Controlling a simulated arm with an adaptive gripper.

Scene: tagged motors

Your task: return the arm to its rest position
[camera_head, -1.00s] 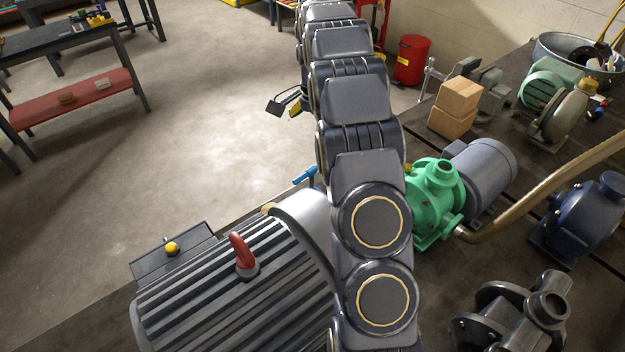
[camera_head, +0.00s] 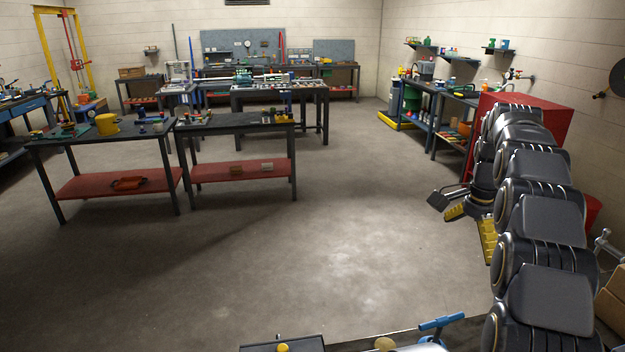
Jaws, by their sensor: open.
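My arm (camera_head: 545,215) runs up the right side of the head view as a chain of dark grey, rounded links. Its far end bends to the left. My gripper (camera_head: 466,222) shows there with dark and yellow finger parts, spread apart and pointing down and left. It looks empty and hangs over the concrete floor, left of a red cabinet (camera_head: 550,128). The near part of my arm is cut off by the frame's lower right.
A bench edge with a blue T-shaped handle (camera_head: 440,322) and a yellow knob (camera_head: 283,347) lies at the bottom. Cardboard boxes (camera_head: 611,306) sit at the lower right. Workbenches (camera_head: 213,127) stand at the left and back. The middle floor is clear.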

